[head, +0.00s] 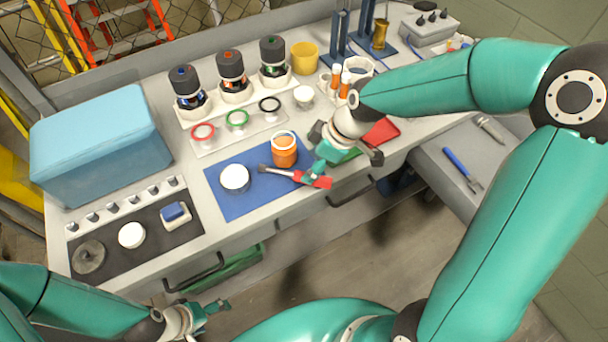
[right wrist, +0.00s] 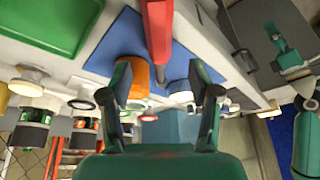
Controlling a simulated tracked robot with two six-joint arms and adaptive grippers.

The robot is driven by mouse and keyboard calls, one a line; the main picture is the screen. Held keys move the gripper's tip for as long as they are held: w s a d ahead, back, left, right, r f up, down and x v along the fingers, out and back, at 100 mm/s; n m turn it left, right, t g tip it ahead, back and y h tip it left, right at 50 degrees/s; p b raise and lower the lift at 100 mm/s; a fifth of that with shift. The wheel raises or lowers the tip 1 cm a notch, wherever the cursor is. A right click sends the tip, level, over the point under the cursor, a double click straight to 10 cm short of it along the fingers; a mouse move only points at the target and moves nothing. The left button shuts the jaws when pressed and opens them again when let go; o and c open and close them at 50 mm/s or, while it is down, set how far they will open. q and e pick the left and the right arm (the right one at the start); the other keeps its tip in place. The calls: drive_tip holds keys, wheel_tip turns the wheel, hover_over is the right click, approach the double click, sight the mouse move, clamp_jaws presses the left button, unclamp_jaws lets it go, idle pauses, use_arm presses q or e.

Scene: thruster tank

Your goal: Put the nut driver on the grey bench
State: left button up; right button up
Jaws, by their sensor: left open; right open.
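A red-handled tool with a thin shaft and dark tip (head: 314,180), apparently the nut driver, lies on the blue mat (head: 228,203), its handle reaching past the mat's right edge. My right gripper (head: 325,165) is open, low over the handle end. My left gripper (head: 224,306) is open and empty in front of the bench, at the bottom of the head view. The grey side bench (head: 430,156) stands at the right.
An orange jar (head: 284,150) and a white-lidded jar (head: 235,178) stand on the mat near the tool. A red tray (head: 382,132) lies right of my right gripper. A blue-handled tool (head: 460,168) and another tool (head: 490,127) lie on the side bench, with bare surface around them.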

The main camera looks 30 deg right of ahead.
sight(296, 176)
drive_tip(key=shift+p+x, duration=0.7)
drive_tip(key=shift+x, duration=2.15)
drive_tip(key=shift+s+d, duration=0.15)
drive_tip(key=shift+c, duration=0.3)
drive_tip(key=c, duration=1.1)
clamp_jaws()
drive_tip(key=shift+r, duration=0.15)
